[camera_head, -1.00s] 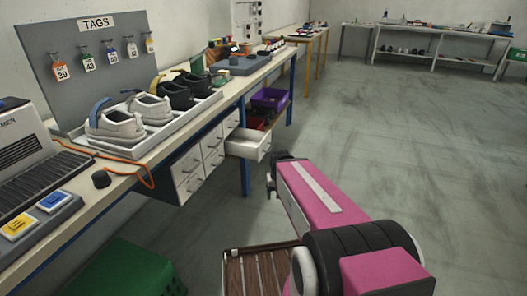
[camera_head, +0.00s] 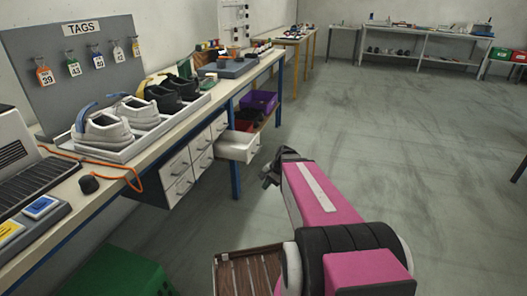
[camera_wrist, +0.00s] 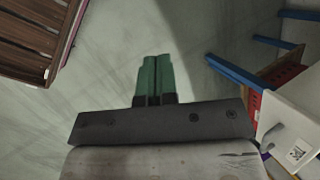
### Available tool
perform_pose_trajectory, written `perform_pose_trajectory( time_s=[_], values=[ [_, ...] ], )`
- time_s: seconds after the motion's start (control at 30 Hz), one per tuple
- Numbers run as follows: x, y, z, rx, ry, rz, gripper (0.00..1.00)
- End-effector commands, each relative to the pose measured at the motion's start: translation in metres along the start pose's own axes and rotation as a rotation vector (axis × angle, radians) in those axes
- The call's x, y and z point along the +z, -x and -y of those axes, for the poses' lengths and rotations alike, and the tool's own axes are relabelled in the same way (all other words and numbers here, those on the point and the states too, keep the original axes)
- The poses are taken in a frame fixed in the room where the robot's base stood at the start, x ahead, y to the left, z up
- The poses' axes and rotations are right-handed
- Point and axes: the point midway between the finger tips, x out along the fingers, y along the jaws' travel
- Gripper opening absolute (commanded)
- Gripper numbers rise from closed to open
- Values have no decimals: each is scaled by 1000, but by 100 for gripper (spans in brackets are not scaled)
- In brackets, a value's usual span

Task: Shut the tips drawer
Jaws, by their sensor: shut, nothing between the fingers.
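One white drawer (camera_head: 240,149) stands pulled out at the right end of the drawer unit (camera_head: 186,170) under the bench; no label on it is readable in the head view. In the wrist view, a white drawer front (camera_wrist: 292,132) with a grey handle and a small square code shows at the right edge. My gripper (camera_head: 268,179) is in front of the open drawer, to its lower right, apart from it. In the wrist view, the green fingers of my gripper (camera_wrist: 155,76) are together with nothing between them, pointing over bare floor, left of the drawer front.
The bench (camera_head: 130,175) holds a tray of shoes (camera_head: 118,150) and a tag board (camera_head: 83,75). A blue bench leg (camera_head: 235,178) stands by the drawer. Purple (camera_head: 262,101) and red bins sit on the low shelf. A green crate (camera_head: 115,272) is at lower left. Floor to the right is clear.

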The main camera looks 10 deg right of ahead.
Motion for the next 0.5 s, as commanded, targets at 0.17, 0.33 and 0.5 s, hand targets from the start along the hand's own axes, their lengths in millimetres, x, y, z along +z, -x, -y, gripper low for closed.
perform_pose_trajectory(
  time_s=[0.17, 0.33, 0.5],
  values=[
    [-72, 25, 22, -291, -465, 163, 0],
    [-135, 68, 29, -539, -843, 381, 0],
    [-178, 107, 25, -696, -1067, 570, 0]
  ],
)
